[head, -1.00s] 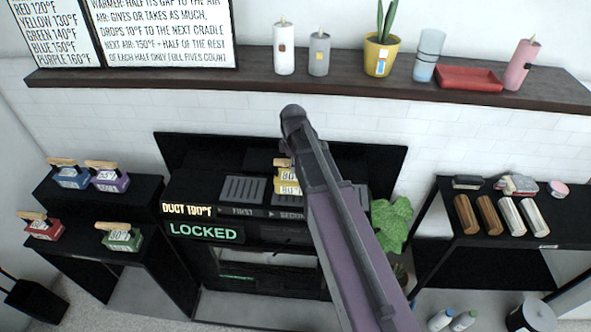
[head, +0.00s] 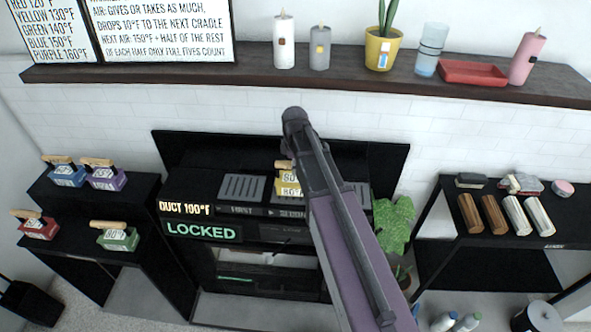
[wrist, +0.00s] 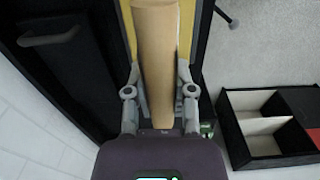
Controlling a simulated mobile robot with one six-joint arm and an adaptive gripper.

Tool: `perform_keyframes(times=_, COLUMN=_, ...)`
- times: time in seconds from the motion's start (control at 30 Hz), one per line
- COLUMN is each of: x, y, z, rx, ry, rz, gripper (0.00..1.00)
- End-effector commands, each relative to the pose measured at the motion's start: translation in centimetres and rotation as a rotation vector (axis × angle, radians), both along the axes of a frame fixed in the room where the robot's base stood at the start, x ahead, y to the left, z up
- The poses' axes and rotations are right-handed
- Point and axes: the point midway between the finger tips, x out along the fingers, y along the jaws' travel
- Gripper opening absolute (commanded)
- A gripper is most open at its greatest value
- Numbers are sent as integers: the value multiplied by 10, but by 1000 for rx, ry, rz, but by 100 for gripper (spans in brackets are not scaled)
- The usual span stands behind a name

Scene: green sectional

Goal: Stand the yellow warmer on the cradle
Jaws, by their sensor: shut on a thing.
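The yellow warmer (head: 287,187) is at the second slotted place on the black hearth unit, partly hidden behind my arm in the head view. Its wooden handle (wrist: 156,40) stands between my fingers in the wrist view, with a strip of its yellow body (wrist: 130,25) beside it. My gripper (wrist: 159,72) is shut on that handle. A bare slotted cradle (head: 243,187) marked FIRST lies just left of the warmer. The cradle under the warmer is mostly hidden, so I cannot tell whether the warmer touches it.
Blue (head: 66,175), purple (head: 106,179), red (head: 38,229) and green (head: 116,239) warmers stand on black stands at left. A green LOCKED sign (head: 203,231) sits below the duct display. A mantel shelf (head: 200,77) runs above. A plant (head: 394,222) stands right of the hearth.

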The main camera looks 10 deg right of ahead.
Motion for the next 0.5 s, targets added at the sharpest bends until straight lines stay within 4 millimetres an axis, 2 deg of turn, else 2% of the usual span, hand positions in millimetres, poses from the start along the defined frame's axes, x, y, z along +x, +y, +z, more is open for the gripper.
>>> perform_keyframes(times=0.5, x=0, y=0, z=-4, rx=0, ry=0, rz=0, gripper=0)
